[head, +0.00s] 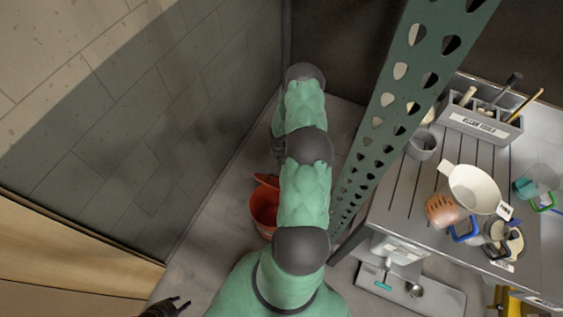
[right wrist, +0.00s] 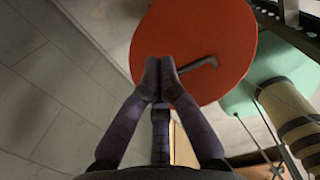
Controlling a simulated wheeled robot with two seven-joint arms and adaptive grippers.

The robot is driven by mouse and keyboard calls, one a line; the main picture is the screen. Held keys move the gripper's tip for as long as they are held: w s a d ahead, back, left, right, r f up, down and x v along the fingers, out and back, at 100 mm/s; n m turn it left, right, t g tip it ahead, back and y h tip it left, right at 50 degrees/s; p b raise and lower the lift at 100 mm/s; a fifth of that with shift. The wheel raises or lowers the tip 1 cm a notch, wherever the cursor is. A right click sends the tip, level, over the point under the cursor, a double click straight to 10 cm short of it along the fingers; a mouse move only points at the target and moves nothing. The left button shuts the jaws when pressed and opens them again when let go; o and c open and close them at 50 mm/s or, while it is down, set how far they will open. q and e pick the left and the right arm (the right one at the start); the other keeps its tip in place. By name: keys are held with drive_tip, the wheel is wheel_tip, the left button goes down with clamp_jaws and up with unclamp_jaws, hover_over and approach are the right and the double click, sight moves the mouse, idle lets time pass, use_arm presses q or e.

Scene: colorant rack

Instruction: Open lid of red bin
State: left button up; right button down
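The red bin (head: 264,207) stands on the floor by the grey wall in the head view, partly hidden behind my right arm. Its red lid (head: 267,181) is tilted up at the bin's far side, and part of the bin's inside shows. In the right wrist view the round red lid (right wrist: 225,35) fills the upper middle, with a dark bar handle (right wrist: 197,66). My right gripper (right wrist: 159,75) has its fingertips close together at the handle's end and looks shut on it. My left gripper (head: 180,301) is at the bottom edge of the head view, empty, with its fingertips slightly apart.
A green perforated post (head: 390,110) rises just right of my right arm. A slatted table (head: 390,205) with cups, a white pan (head: 475,189) and a grey tool holder (head: 480,123) stands at the right. A wooden panel (head: 70,250) is at the lower left. Some floor is free left of the bin.

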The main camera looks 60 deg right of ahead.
wheel_tip(320, 180, up, 8)
drive_tip(key=y+p, duration=0.1)
drive_tip(key=y, duration=0.3)
approach(274, 184)
drive_tip(key=b+x, duration=0.1)
drive_tip(key=x, duration=0.5)
drive_tip(key=shift+w+d+f+b, duration=0.1)
drive_tip(key=shift+f+b, duration=0.15)
drive_tip(key=shift+b, duration=0.1)
idle(0.5)
